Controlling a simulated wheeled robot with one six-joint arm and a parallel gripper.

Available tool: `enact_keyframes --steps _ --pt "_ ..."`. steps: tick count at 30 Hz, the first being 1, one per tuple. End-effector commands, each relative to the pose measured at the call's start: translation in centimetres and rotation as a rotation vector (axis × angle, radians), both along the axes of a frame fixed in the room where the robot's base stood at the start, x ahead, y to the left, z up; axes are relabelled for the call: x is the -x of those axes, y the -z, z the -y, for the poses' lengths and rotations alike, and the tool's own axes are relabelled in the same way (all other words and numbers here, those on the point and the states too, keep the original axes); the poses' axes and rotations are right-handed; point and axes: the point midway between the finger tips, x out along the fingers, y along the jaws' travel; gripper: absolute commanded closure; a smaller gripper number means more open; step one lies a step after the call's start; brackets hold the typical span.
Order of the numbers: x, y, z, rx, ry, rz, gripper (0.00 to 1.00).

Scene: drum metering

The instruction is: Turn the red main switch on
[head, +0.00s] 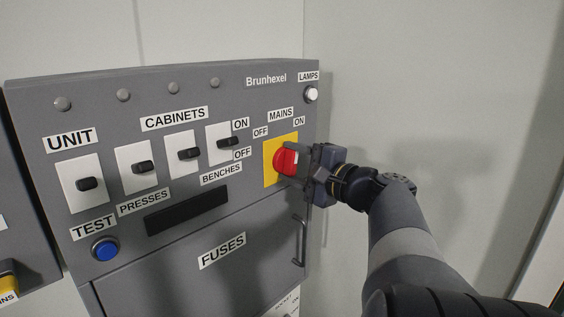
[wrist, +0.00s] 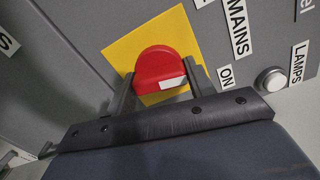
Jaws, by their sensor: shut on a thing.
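The red main switch (head: 284,160) is a rotary knob on a yellow plate (head: 270,176), at the right side of the grey Brunhexel panel. Labels MAINS, OFF and ON stand above the plate. In the wrist view the red knob (wrist: 158,68) shows a white mark on its face, pointing toward the ON label (wrist: 226,76). My gripper (head: 299,164) comes from the right and is shut on the knob. In the wrist view its fingers (wrist: 160,88) stand on either side of it. In the head view the gripper hides part of the knob's right side.
Left of the mains switch is a row of black toggle switches (head: 190,154) on white plates. A blue TEST button (head: 105,248) is at the lower left. A white lamps button (head: 311,94) is above right. A handle (head: 299,241) sticks out below my gripper. A bare wall is at right.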

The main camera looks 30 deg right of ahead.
Motion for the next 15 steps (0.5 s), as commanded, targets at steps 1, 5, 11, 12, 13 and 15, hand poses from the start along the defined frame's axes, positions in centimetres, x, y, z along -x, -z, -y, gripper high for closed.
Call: enact_keyframes --steps 1,5,11,12,13,15 --pt "0.00 -0.06 0.00 -0.042 0.000 -0.016 0.72" --pt "0.00 -0.04 0.00 -0.157 0.000 -0.059 0.72" --pt "-0.01 -0.02 -0.01 -0.317 0.001 -0.117 0.72" --pt "-0.01 -0.01 -0.01 -0.345 0.001 -0.128 0.72" --pt "-0.01 0.00 -0.01 -0.367 0.001 -0.135 0.72" --pt "0.01 0.04 -0.02 -0.410 0.001 -0.151 0.72"
